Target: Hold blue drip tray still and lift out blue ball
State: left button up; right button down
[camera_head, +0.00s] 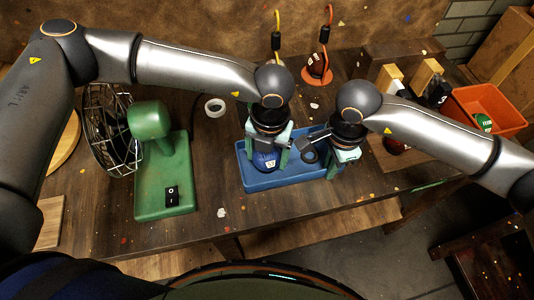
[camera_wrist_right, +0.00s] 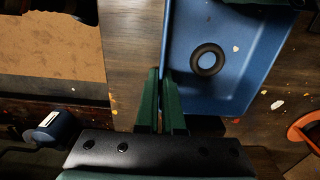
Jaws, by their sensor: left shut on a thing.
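The blue drip tray (camera_head: 290,180) lies on the wooden table, and its inside also shows in the right wrist view (camera_wrist_right: 225,90). My left gripper (camera_head: 267,158) points down over the left part of the tray, shut on the blue ball (camera_head: 265,161), which carries a white label. I cannot tell if the ball touches the tray floor. My right gripper (camera_head: 335,168) is at the tray's right end. In the right wrist view its green fingers (camera_wrist_right: 161,105) stand close together on either side of the tray's wall, shut on it.
A black ring (camera_wrist_right: 208,60) lies in the tray. A green fan (camera_head: 165,175) stands to the left, with a white tape roll (camera_head: 214,107) behind it. An orange bin (camera_head: 490,108) is at the right. An orange-based stand (camera_head: 317,74) is behind the tray.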

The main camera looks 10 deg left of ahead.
pick_arm(q)
notch_tip(320, 180, up, 10)
pick_arm(e)
jog(key=c, duration=1)
grip_release()
jog(key=shift+o, duration=0.2)
notch_tip(320, 180, up, 12)
